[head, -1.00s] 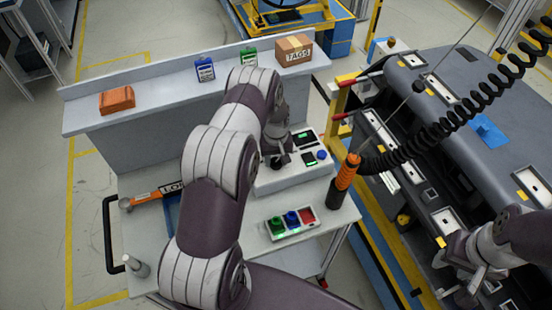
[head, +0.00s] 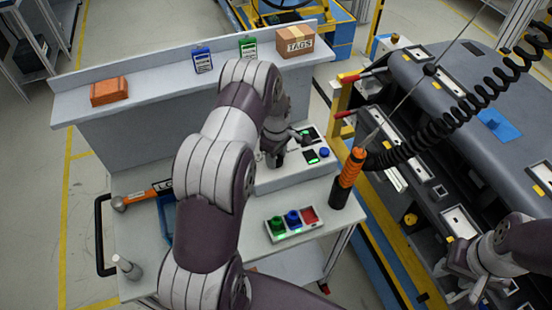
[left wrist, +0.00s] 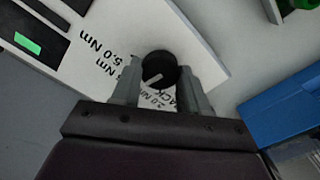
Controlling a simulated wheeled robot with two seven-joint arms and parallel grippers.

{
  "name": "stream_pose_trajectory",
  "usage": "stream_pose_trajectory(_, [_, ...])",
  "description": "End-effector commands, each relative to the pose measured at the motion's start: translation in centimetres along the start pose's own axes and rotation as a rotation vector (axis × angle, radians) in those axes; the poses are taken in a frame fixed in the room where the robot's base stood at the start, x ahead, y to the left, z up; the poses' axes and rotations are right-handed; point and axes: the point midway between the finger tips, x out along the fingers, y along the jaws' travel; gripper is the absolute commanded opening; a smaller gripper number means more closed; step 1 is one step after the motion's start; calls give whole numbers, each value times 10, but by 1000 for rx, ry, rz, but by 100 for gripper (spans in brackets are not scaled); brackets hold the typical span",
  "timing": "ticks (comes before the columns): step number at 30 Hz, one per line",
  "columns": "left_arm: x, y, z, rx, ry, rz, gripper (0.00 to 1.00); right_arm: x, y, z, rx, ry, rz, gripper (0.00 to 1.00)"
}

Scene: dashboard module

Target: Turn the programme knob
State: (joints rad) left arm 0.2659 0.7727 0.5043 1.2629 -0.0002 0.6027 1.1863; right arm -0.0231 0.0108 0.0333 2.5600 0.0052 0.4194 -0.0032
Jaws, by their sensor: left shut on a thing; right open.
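The programme knob (left wrist: 158,70) is a round black knob with a pale pointer line, seen in the left wrist view. It sits on a white panel (left wrist: 100,72) printed with torque values such as 5.0 Nm. My left gripper (left wrist: 160,88) has its two fingers on either side of the knob, shut on it. In the head view my left gripper (head: 274,150) is at the white control box (head: 285,178), and my arm hides the knob there. My right gripper (head: 462,280) is open and empty at the lower right, by the dashboard module (head: 480,150).
A button tray (head: 291,224) with green, blue and red parts lies in front. A hammer-like tool (head: 145,193) lies left. A shelf behind holds an orange block (head: 110,92) and a TAGS box (head: 296,42).

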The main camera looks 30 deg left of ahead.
Motion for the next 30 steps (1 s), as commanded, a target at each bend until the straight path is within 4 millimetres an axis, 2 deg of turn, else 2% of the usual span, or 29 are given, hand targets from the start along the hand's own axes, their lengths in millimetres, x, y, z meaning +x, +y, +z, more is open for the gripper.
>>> stream_pose_trajectory(15, [-1, 2, 0, -406, 0, 4, 13, 19, 0, 2, 0, 0, 0, 43])
stream_pose_trajectory(30, [-2, 2, 0, -545, 0, 6, 13, 23, 0, 3, 0, 0, 0, 43])
